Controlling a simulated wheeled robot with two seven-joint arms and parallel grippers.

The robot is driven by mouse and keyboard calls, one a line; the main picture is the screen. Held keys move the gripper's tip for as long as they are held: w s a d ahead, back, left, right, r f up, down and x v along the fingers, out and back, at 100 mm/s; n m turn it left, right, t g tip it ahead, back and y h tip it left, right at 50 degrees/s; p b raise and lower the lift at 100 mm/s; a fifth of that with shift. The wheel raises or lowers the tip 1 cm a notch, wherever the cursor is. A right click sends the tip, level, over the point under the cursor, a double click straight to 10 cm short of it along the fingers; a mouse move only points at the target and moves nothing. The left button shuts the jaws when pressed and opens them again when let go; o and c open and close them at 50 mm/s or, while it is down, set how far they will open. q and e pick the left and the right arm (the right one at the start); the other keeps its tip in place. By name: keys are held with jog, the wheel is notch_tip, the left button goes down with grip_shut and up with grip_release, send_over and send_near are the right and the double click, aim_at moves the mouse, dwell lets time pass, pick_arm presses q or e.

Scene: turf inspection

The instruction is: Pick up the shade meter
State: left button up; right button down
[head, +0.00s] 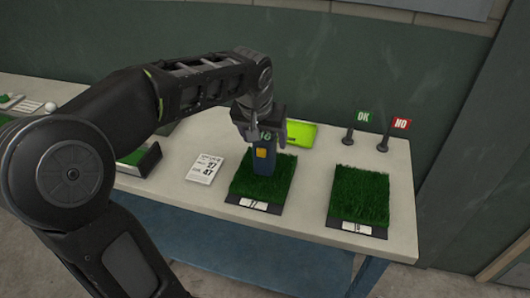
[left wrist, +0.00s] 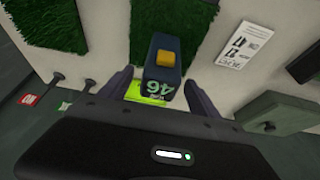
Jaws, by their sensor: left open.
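The shade meter (head: 264,158) is a dark blue upright block with a yellow-orange button and a green number on its top end. It appears to stand on the left turf sample (head: 245,184), though its base is hard to make out. My left gripper (head: 262,134) is right above it, pointing down, with its fingers around the upper end. In the left wrist view the shade meter (left wrist: 164,70) sits between the two open fingers of the gripper (left wrist: 162,88), with gaps on both sides. My right gripper is not in view.
A second turf sample (head: 360,195) lies to the right. OK (head: 363,116) and NO (head: 401,124) signs stand behind it. A bright green tray (head: 303,134) is behind the meter. A printed card (head: 205,168) lies left. The table's front edge is close.

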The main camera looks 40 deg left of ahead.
pick_arm(q)
jog(key=shift+p+x, duration=0.35)
jog(key=shift+x, duration=2.3)
jog(key=shift+s, duration=0.15)
jog(key=shift+c, duration=0.5)
grip_shut()
